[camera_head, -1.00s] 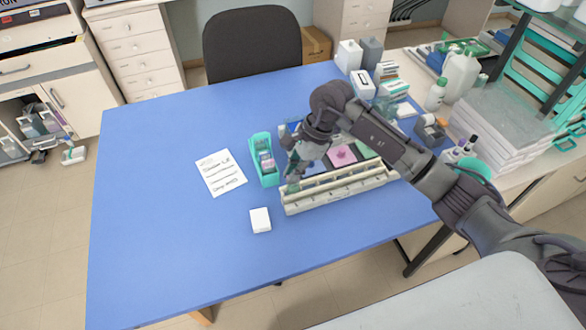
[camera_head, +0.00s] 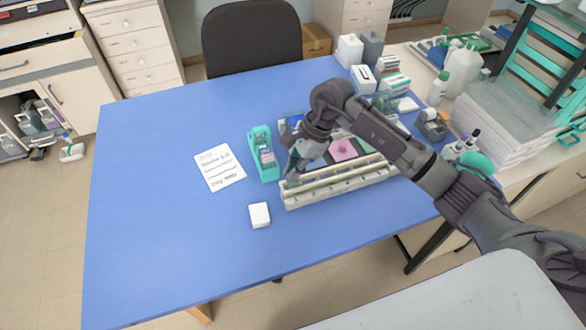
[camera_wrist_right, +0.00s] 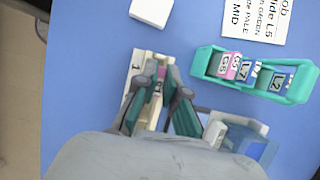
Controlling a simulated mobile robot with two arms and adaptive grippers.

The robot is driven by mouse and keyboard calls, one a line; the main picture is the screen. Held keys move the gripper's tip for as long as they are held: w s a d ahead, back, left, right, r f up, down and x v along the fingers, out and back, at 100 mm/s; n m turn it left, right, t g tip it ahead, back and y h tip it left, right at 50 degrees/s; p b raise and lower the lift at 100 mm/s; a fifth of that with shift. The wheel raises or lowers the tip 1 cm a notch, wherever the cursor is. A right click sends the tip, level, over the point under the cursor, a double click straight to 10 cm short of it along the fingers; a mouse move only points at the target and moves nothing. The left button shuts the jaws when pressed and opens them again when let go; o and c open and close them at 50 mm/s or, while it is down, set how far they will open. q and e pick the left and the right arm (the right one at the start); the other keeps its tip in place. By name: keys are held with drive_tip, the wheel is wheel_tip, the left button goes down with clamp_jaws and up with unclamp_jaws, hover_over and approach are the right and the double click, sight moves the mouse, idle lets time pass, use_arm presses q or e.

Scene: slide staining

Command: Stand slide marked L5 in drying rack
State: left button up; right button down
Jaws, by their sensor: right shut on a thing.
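My right gripper (camera_head: 291,176) is at the left end of the long cream drying rack (camera_head: 338,187). In the right wrist view my right gripper (camera_wrist_right: 160,76) is shut on a slide (camera_wrist_right: 158,87), of which a small pinkish part shows between the fingers. Its mark cannot be read. The slide is over or in the rack's end by the "1" (camera_wrist_right: 136,68); I cannot tell whether it touches the rack. A teal slide box (camera_head: 263,168) stands left of the rack; in the wrist view it holds several slides with labels such as G5, L7 and L2. My left gripper is not in view.
A paper note (camera_head: 219,168) lies left of the teal box, and a small white block (camera_head: 259,215) lies in front of it. A pink-topped piece (camera_head: 343,149) is behind the rack. The left and front of the blue table (camera_head: 150,230) are clear.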

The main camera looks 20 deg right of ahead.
drive_tip(key=shift+f+b, duration=0.25)
drive_tip(key=shift+b, duration=0.15)
drive_tip(key=c, duration=1.2)
unclamp_jaws()
drive_tip(key=v, duration=1.2)
